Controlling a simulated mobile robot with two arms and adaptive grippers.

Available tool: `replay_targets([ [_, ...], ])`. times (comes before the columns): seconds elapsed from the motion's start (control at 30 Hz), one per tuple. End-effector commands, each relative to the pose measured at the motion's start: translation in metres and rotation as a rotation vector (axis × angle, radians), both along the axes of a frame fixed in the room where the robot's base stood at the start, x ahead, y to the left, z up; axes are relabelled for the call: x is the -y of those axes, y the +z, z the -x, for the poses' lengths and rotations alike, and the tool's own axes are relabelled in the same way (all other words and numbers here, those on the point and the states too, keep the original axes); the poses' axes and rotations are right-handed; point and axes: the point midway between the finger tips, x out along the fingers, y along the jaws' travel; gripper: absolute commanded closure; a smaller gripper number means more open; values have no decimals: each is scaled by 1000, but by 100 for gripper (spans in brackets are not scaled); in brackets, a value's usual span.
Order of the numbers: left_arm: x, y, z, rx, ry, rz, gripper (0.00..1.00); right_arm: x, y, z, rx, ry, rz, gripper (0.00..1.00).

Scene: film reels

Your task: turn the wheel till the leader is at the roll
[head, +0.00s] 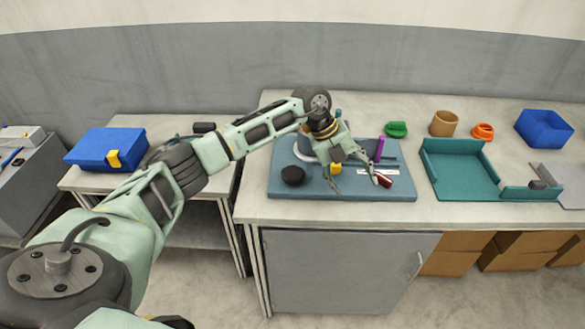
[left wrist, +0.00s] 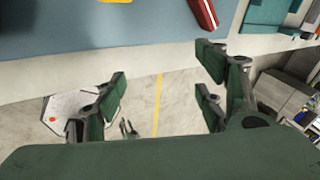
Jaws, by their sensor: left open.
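A blue-grey base plate (head: 310,188) lies on the bench; it also shows at the top of the left wrist view (left wrist: 60,20). On it are a black round piece (head: 292,175), a yellow block (head: 336,169), a purple post (head: 379,149), a pale strip (head: 372,171) and a dark red piece (head: 384,180). The red piece also shows in the left wrist view (left wrist: 204,14). My left gripper (head: 355,180) is open and empty over the plate's front part, its fingers spread. My arm hides part of the plate's back; I cannot make out the wheel, leader or roll clearly.
A teal tray (head: 450,190) stands right of the plate. Behind are a green piece (head: 396,130), a tan cup (head: 444,123), an orange ring (head: 483,131) and a blue bin (head: 544,128). A blue box (head: 105,147) stands on the left table.

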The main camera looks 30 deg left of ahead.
Motion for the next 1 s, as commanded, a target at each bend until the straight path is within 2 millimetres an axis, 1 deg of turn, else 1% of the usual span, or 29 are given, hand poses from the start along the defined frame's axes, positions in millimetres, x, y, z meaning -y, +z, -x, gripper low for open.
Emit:
replay_targets([
  [0.03, -44, 8, -2, -49, 55, -113, 36, 0, 0, 0, -1, 0, 0, 69],
  [0.07, -67, 11, 0, -85, 87, -175, 36, 0, 0, 0, -1, 0, 0, 69],
  [0.1, -94, 16, 4, -127, 130, -246, 36, 0, 0, 0, -1, 0, 0, 69],
  [0.2, -144, 29, 14, -207, 220, -371, 36, 0, 0, 1, -1, 0, 0, 69],
  [0.3, -167, 36, 21, -250, 268, -430, 36, 0, 0, 1, -1, 0, 0, 69],
  [0.37, -173, 36, 23, -261, 280, -444, 36, 0, 2, 1, -2, 0, 0, 69],
  [0.47, -174, 26, 24, -266, 282, -447, 36, 0, 5, 1, -2, 0, 0, 69],
  [0.7, -173, -13, 25, -264, 278, -445, 36, 0, 15, 1, -2, 0, 0, 69],
  [0.8, -172, -26, 24, -263, 278, -443, 36, 0, 18, 1, -2, 0, 0, 69],
  [0.9, -172, -35, 24, -262, 278, -443, 36, 0, 19, 2, -2, 0, 0, 69],
  [1.0, -172, -39, 24, -261, 277, -442, 36, 0, 19, 2, -2, 0, 0, 69],
])
